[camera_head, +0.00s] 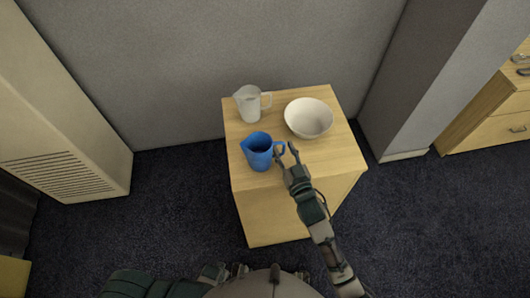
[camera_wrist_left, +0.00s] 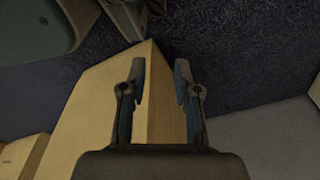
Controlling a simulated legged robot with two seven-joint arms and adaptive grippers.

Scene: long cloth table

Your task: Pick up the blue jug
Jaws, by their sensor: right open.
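The blue jug (camera_head: 259,153) stands upright near the front left of a small wooden cabinet top, its handle (camera_head: 281,148) towards the right. My right gripper (camera_head: 286,153) is open, with its fingertips at the handle. In this view they appear on either side of the handle; contact cannot be told. My left gripper (camera_wrist_left: 160,76) is open and empty in the left wrist view, with the wooden cabinet (camera_wrist_left: 110,95) behind its fingers. The jug does not show in that view.
A white jug (camera_head: 249,106) stands behind the blue one, and a white bowl (camera_head: 309,118) is at the back right. The wooden cabinet (camera_head: 330,158) has bare top at its front right. A grey wall (camera_head: 200,60) is close behind.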

